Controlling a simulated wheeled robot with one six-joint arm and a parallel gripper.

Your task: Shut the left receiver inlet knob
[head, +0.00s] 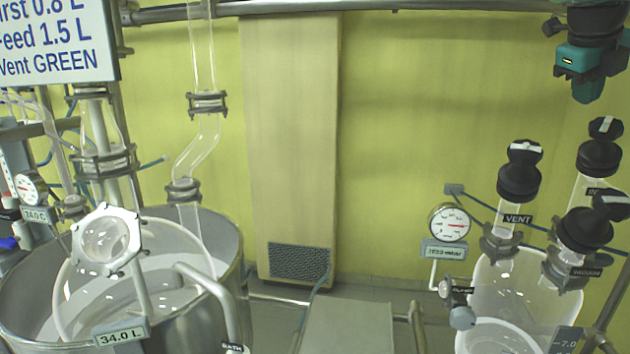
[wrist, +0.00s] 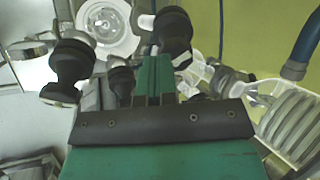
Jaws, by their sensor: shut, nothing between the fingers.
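The receiver (head: 485,300) is a clear glass vessel at lower right in the head view, the only receiver there. A black knob (head: 600,155) on its rear right neck carries a partly hidden label starting "IN"; the white mark on its cap runs nearly upright in the picture. My gripper (head: 582,92) hangs above and slightly left of this knob, apart from it. Its teal fingers (wrist: 153,78) are shut and empty. In the wrist view several black knobs surround the fingers, one (wrist: 172,32) just beyond them; I cannot tell which is the inlet.
A VENT knob (head: 520,172) and a VACUUM knob (head: 588,228) stand close to the inlet knob, the latter in front. A pressure gauge (head: 450,224) is left of them. A steel bath with a glass vessel (head: 225,245) stands left.

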